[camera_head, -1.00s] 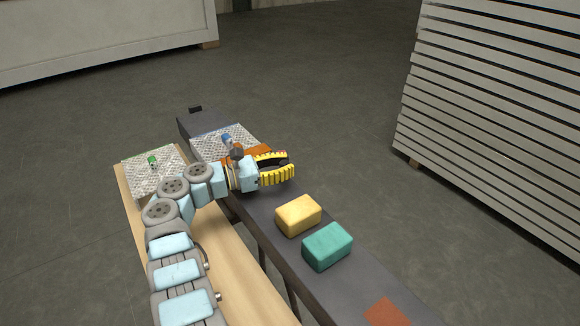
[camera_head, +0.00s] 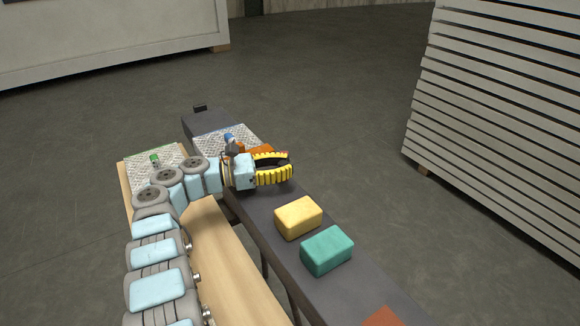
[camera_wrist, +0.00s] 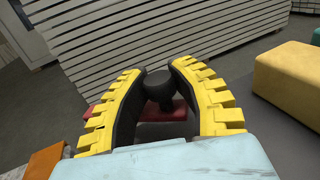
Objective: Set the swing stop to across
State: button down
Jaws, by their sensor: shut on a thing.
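My gripper (camera_head: 289,166) has yellow ribbed fingers with black inner pads and reaches across the dark beam. In the wrist view, the fingers (camera_wrist: 159,72) are shut on a black round knob (camera_wrist: 160,90), which sits between the fingertips. Under the knob is a red bar (camera_wrist: 150,110), which I take to be the swing stop. Its lower part is hidden by the fingers and the wrist. In the head view the knob and bar are hidden behind my gripper, so I cannot tell the bar's angle to the beam.
A yellow block (camera_head: 298,217) and a teal block (camera_head: 327,250) sit on the dark beam (camera_head: 262,207), nearer than my gripper. An orange patch (camera_head: 382,317) marks its near end. Two textured plates lie beyond my arm. A slatted stack (camera_head: 500,110) stands right.

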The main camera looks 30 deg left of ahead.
dwell(0.8)
jog(key=c, duration=0.8)
grip_release()
jog(key=shift+s, duration=0.1)
jog(key=shift+r, duration=0.1)
notch_tip(320, 180, up, 10)
jog(key=shift+f, duration=0.1)
